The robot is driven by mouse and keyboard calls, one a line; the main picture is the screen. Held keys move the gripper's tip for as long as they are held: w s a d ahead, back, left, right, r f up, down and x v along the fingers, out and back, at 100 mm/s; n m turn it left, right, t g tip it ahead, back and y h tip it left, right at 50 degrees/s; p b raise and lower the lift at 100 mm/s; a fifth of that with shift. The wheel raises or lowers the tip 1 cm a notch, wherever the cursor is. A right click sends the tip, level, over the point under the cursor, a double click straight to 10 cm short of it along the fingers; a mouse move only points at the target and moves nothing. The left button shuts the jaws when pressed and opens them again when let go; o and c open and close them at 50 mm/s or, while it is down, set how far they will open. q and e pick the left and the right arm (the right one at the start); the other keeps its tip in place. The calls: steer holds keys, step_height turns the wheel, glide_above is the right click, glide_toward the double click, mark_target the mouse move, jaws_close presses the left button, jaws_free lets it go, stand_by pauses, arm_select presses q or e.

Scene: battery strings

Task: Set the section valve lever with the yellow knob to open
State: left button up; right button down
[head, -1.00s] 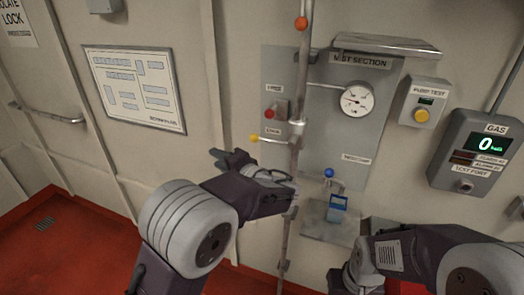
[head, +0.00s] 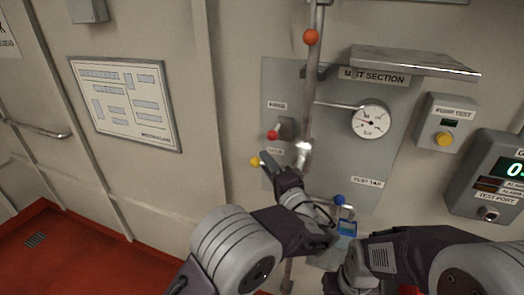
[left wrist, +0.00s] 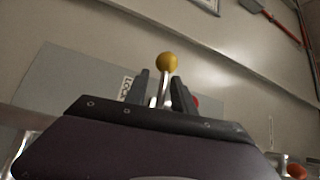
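The yellow knob (head: 254,161) is on the end of the section valve lever, pointing left from the vertical pipe in the head view. My left gripper (head: 267,162) is at the lever, just right of the knob. In the left wrist view, the yellow knob (left wrist: 167,62) stands up beyond the fingertips, and its metal rod runs down between the two fingers (left wrist: 162,92). The fingers are apart, with a gap visible beside the rod. The gripper hides most of the lever in the head view.
A red knob (head: 272,134) sits just above the lever. An orange knob (head: 310,37) is higher on the pipe (head: 314,80). A gauge (head: 370,121) and metal shelf (head: 410,63) are to the right. A blue knob (head: 340,199) is lower right.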

arm_select(q)
steer(key=shift+s+d+r, duration=0.15)
steer(key=shift+s+r, duration=0.05)
steer(key=shift+s, duration=0.1)
steer(key=shift+w, duration=0.1)
jaws_close()
stand_by(1.1)
